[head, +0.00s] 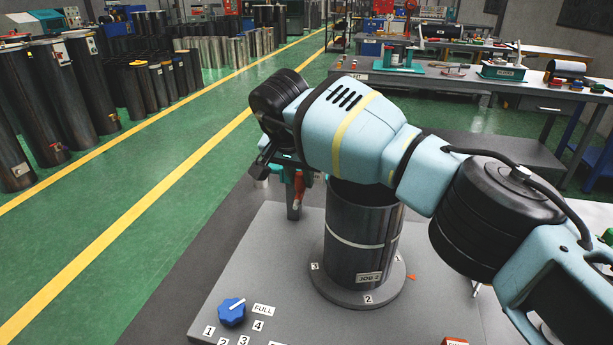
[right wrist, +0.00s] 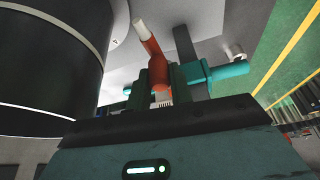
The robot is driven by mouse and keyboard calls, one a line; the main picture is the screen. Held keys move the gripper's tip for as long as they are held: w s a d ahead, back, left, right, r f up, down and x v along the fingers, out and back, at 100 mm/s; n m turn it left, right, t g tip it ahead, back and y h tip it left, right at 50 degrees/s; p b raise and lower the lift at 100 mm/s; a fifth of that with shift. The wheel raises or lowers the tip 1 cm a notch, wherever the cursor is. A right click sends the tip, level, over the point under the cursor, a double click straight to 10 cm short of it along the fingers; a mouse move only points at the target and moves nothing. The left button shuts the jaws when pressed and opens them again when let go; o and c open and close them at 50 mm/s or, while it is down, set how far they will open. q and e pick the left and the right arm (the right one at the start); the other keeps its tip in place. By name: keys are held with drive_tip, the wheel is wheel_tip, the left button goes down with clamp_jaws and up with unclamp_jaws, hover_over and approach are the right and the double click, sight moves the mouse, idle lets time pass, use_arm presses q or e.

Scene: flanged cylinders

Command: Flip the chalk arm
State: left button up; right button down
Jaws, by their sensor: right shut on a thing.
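The chalk arm (right wrist: 155,62) is a red-orange lever with a white chalk tip. In the right wrist view it stands tilted up, leaning left, its tip close to the dark cylinder (right wrist: 50,60). My right gripper (right wrist: 174,78) is shut on its lower part. A teal bar and grey post stand just behind. In the head view my right gripper (head: 280,162) is left of the cylinder (head: 362,235), partly hidden by my wrist. Part of the red arm (head: 297,195) shows there below it. The cylinder stands upright on a numbered round flange (head: 330,287). My left gripper is not in view.
A blue knob (head: 232,312) with number labels sits on the grey plate (head: 270,265), front left. An orange pointer (head: 411,277) lies beside the flange. A workbench (head: 450,80) stands at the back right. Green floor lies open to the left.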

drive_tip(key=shift+a+m, duration=0.3)
drive_tip(key=shift+m, duration=0.3)
drive_tip(key=shift+w+m+h, duration=0.1)
drive_tip(key=shift+m+h, duration=0.2)
drive_tip(key=c, duration=1.3)
unclamp_jaws()
drive_tip(key=shift+o, duration=0.2)
drive_tip(key=v, duration=0.7)
drive_tip(key=shift+r, duration=0.4)
drive_tip(key=shift+a, duration=0.15)
